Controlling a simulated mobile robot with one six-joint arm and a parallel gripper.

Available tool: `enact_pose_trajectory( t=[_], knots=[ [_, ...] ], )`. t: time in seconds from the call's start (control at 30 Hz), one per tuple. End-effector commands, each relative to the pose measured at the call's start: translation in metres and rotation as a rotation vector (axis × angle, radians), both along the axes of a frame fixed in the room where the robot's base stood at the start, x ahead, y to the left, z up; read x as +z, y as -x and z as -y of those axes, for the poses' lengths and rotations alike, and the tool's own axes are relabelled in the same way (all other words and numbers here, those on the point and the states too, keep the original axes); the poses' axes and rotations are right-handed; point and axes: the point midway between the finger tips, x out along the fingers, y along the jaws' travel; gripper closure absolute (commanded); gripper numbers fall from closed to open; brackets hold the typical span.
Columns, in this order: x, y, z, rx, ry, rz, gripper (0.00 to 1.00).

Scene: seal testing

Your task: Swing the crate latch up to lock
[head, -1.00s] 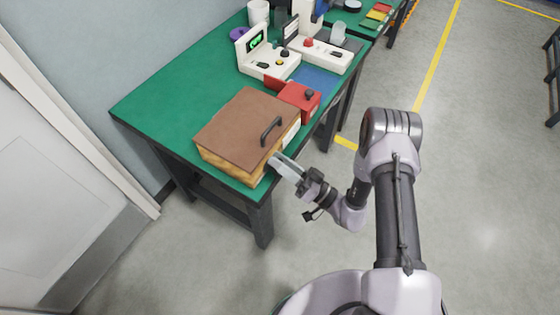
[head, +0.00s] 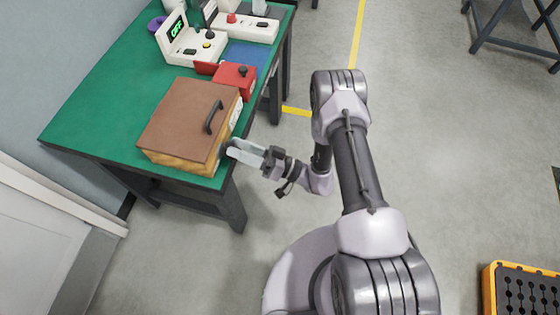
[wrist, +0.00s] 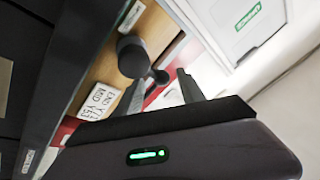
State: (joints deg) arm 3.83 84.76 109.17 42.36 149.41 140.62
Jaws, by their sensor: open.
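The crate (head: 185,118) has a brown lid, tan wooden sides and a dark lid handle (head: 213,117). It sits shut on the green bench near its front corner. My gripper (head: 234,149) is at the crate's right side, low down and close to it. In the wrist view my gripper (wrist: 158,93) is open, its two dark fingers apart. A dark round-ended part, which looks like the latch (wrist: 134,57), stands out from the wooden side just beyond the fingers. I cannot tell whether a finger touches it. In the head view the gripper largely hides it.
A red box (head: 235,80) with a black knob stands just behind the crate on the green bench (head: 85,125). White test devices (head: 192,45) stand farther back. An orange-edged black tray (head: 515,290) is at lower right.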

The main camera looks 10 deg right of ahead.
Motion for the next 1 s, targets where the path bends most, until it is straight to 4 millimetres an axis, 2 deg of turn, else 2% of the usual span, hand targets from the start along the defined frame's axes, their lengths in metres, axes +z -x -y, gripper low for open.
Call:
enact_pose_trajectory(
  t=[0.3,0.5,0.67,1.0],
  knots=[
    [-0.028,0.031,0.078,-0.009,0.0,0.0,0.54],
    [-0.044,0.049,0.117,-0.004,0.0,0.001,0.54],
    [-0.049,0.054,0.129,-0.001,0.0,0.0,0.54],
    [-0.049,0.055,0.129,0.0,0.0,0.0,0.54]
  ],
)
